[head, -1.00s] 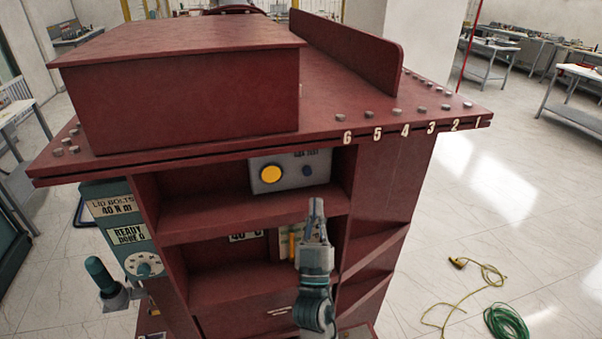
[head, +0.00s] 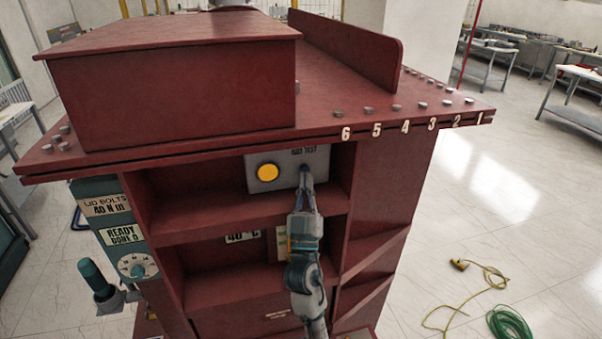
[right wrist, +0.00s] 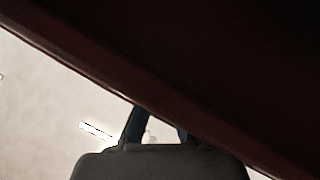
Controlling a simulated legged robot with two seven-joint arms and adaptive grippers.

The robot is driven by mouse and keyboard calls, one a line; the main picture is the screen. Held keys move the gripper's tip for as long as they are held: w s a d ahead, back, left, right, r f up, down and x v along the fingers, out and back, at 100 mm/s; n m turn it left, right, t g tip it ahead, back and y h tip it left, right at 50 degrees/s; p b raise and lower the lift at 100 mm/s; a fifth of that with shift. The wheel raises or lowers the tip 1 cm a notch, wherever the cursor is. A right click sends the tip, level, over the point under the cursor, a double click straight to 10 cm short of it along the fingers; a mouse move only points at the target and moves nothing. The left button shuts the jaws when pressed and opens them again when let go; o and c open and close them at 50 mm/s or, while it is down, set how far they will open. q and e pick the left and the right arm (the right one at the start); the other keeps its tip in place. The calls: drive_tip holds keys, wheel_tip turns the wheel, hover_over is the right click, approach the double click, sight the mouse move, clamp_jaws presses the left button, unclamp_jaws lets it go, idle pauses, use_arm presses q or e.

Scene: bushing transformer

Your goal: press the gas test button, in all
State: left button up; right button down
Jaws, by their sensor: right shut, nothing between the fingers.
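The gas test panel (head: 283,163) is a light grey box on the upper shelf of the dark red transformer. It carries a large yellow round lamp or button (head: 267,172) at its left, and lettering ending in "TEST" at its upper right. My right gripper (head: 306,172) is shut and empty, its tip at the right part of the panel. The tip covers the spot of the small blue button there; I cannot tell whether it touches. In the right wrist view the fingers (right wrist: 155,125) show partly, below a dark overhanging edge. My left gripper is not in view.
The lid's overhanging edge (head: 250,146) is just above the panel. The shelf board (head: 240,217) is below it. A teal box with a dial (head: 137,266) hangs at the left. A green coiled hose (head: 508,325) lies on the floor at right.

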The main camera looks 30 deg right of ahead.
drive_tip(key=shift+d+f, duration=0.1)
drive_tip(key=shift+d, duration=0.75)
drive_tip(key=shift+a, duration=0.85)
drive_tip(key=shift+d, duration=0.35)
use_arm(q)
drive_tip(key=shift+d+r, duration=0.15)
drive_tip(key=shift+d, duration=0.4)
use_arm(e)
drive_tip(key=shift+d, duration=0.25)
drive_tip(key=shift+a, duration=0.1)
drive_tip(key=shift+w+a, duration=0.3)
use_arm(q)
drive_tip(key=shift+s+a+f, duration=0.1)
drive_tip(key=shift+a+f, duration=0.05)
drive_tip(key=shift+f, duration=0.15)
use_arm(e)
drive_tip(key=shift+a+r, duration=0.15)
drive_tip(key=shift+r, duration=0.05)
